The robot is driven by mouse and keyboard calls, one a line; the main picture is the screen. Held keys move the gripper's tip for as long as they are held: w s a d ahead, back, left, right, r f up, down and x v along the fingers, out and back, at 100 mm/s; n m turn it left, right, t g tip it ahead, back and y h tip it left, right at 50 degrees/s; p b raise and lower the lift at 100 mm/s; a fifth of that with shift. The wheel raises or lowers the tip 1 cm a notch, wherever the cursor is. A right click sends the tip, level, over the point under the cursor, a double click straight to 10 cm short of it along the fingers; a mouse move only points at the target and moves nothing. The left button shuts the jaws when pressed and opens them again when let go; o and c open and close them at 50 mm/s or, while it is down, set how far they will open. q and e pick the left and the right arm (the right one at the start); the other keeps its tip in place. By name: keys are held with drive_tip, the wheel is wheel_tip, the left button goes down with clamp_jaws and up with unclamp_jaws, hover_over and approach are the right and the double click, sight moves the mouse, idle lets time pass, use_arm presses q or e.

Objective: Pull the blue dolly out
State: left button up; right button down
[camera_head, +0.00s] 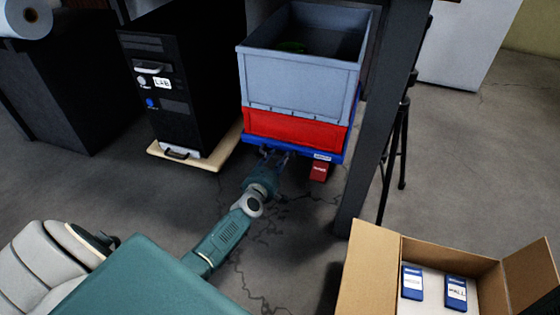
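The blue dolly (315,154) is on the floor under a red crate (295,129), with a grey crate (297,80) stacked on top. Only the dolly's blue front edge, with a small white label, shows clearly. My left gripper (273,155) is at this front edge, left of its middle. Its dark fingers are close against the edge. They are too small and dark to tell whether they are open or shut on it. My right gripper is not in view.
A black computer tower (172,90) stands on a pale board (190,157) left of the dolly. A dark table leg (378,120) and a tripod (398,140) are to the right. A small red block (319,171) is at the dolly's front. An open cardboard box (372,265) is nearer.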

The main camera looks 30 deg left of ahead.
use_arm(q)
drive_tip(key=shift+b+x, duration=0.55)
drive_tip(key=shift+x, duration=0.9)
clamp_jaws()
drive_tip(key=shift+s, duration=0.15)
